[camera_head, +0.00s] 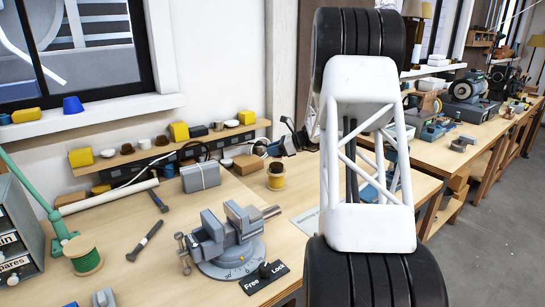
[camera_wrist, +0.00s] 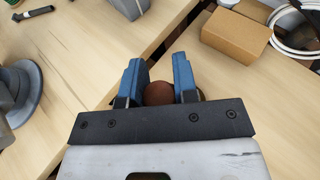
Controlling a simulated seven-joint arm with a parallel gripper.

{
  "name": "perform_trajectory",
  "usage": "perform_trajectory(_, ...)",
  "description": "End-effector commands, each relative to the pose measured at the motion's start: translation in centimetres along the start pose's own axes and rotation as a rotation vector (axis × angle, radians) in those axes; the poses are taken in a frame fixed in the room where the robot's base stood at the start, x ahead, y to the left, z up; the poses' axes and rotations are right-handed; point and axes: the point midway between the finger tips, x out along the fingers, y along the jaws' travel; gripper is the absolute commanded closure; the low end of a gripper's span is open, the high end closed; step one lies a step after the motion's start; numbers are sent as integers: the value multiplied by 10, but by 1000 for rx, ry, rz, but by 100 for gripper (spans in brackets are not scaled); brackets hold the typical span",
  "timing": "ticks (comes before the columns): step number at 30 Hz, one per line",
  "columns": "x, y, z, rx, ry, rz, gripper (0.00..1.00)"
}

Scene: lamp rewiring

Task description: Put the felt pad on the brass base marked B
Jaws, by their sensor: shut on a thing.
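My gripper (camera_wrist: 158,88) points down over the wooden bench, with a brown round piece (camera_wrist: 158,94) between its blue fingers in the wrist view. Its jaws are shut on this piece. The piece is partly hidden by the palm, and I cannot tell surely whether it is the felt pad. In the head view my gripper (camera_head: 274,149) is small and partly behind my arm. A yellow, brass-like round thing with a dark brown top (camera_head: 276,177) stands on the bench just below it. No letter B is readable on anything.
A grey vise (camera_head: 228,240) stands left of the seam, by a Free/Lock plate (camera_head: 264,277). A small brown box (camera_wrist: 236,36) and a white cable coil (camera_wrist: 296,38) lie beyond the gripper. A tied grey box (camera_head: 200,177) and a green spool (camera_head: 84,256) are farther left.

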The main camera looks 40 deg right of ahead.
Motion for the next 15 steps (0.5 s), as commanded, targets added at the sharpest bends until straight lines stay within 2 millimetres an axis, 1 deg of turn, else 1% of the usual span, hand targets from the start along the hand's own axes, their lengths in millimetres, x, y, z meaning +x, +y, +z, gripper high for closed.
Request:
perform_trajectory(3, 4, -12, 0, 0, 0, 1, 96)
perform_trajectory(6, 6, -19, -1, 0, 0, 1, 96)
perform_trajectory(15, 6, -22, 0, 1, 0, 0, 96)
